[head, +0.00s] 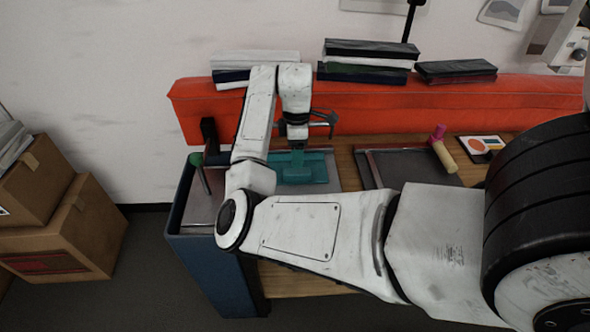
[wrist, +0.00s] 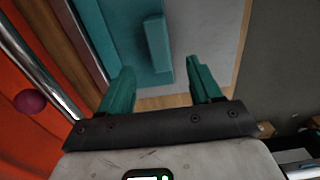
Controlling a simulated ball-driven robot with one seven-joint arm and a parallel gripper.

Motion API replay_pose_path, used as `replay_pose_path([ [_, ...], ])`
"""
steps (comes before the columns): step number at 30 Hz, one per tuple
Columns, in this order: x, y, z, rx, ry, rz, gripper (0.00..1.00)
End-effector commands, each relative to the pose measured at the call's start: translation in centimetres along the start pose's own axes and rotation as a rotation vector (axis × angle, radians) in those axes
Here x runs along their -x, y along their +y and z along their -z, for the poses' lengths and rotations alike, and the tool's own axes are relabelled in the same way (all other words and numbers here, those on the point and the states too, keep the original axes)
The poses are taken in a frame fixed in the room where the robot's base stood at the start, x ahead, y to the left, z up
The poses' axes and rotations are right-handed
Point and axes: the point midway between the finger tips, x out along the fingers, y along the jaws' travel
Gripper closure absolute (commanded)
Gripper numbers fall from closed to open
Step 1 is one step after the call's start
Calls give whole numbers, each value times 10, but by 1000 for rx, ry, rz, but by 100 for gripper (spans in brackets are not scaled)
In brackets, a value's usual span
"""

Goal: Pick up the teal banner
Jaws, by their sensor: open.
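The teal banner (head: 315,172) lies on a grey surface at the left end of the wooden bench. In the wrist view the banner (wrist: 118,28) is a flat teal piece with a raised teal bar (wrist: 157,45) near its right side. My gripper (head: 297,152) is over the banner. Its two teal fingers are apart in the wrist view, with an empty gap between them (wrist: 160,68). The raised bar appears beyond the fingertips, roughly in line with the gap. My arm covers part of the banner in the head view, and I cannot tell the exact height above it.
A dark tray (head: 405,167) with a pink-and-yellow roller (head: 442,153) is to the right. A red-orange padded back (head: 400,108) carries stacked books (head: 368,60). A green-topped clamp (head: 199,170) stands left. Cardboard boxes (head: 85,225) are on the floor at left.

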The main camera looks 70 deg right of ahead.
Motion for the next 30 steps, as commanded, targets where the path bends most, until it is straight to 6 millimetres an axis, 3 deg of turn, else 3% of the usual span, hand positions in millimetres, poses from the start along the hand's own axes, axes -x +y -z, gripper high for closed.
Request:
replay_pose_path([
  [21, -80, 1, -1, 0, 0, -1, 36],
  [30, -85, 1, -1, -2, 0, -2, 37],
])
